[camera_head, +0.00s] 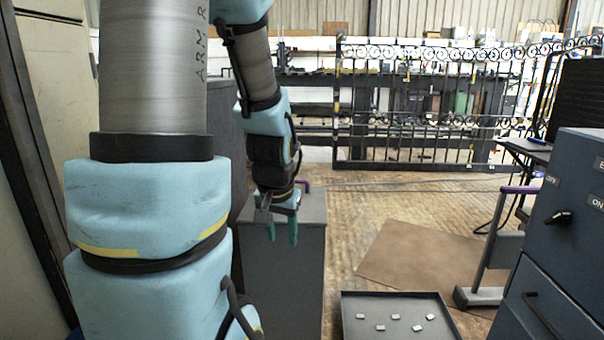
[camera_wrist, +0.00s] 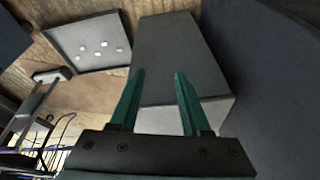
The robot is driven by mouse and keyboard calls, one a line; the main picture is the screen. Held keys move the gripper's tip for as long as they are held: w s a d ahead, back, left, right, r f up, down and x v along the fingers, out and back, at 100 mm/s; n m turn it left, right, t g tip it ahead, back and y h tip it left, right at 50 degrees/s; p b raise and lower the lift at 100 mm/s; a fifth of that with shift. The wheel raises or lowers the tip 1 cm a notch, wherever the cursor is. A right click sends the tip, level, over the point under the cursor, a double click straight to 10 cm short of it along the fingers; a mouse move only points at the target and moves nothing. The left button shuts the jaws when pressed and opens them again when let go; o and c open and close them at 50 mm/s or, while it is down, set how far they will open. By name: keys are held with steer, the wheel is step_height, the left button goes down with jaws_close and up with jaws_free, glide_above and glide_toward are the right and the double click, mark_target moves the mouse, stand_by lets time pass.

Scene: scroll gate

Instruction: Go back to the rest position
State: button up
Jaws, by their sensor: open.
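My gripper (camera_head: 283,232) hangs at the end of my arm, with its two green fingers pointing down in front of the grey box-shaped pedestal (camera_head: 285,285). In the wrist view the fingers of my gripper (camera_wrist: 158,95) stand wide apart with nothing between them. The grey pedestal (camera_wrist: 180,45) shows beyond the fingertips there. Whether the fingers touch it I cannot tell.
A dark tray (camera_head: 350,332) with several small pale pieces lies on the floor at right. A brown mat (camera_head: 425,255) lies behind it. A blue-grey cabinet (camera_head: 560,250) with a dark knob (camera_head: 558,218) stands at the right edge. A scrolled metal gate (camera_head: 430,145) stands at the back.

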steer(key=s+a+r+n+g+p, duration=0.1)
steer(key=s+a+r+n+g, duration=0.15)
steer(key=s, duration=0.35)
step_height(320, 180, up, 36)
steer(key=p, duration=3.7)
steer(key=shift+w, duration=0.15)
steer(key=shift+d+f+t, duration=0.1)
steer(key=shift+f+t, duration=0.05)
steer(key=shift+t, duration=0.1)
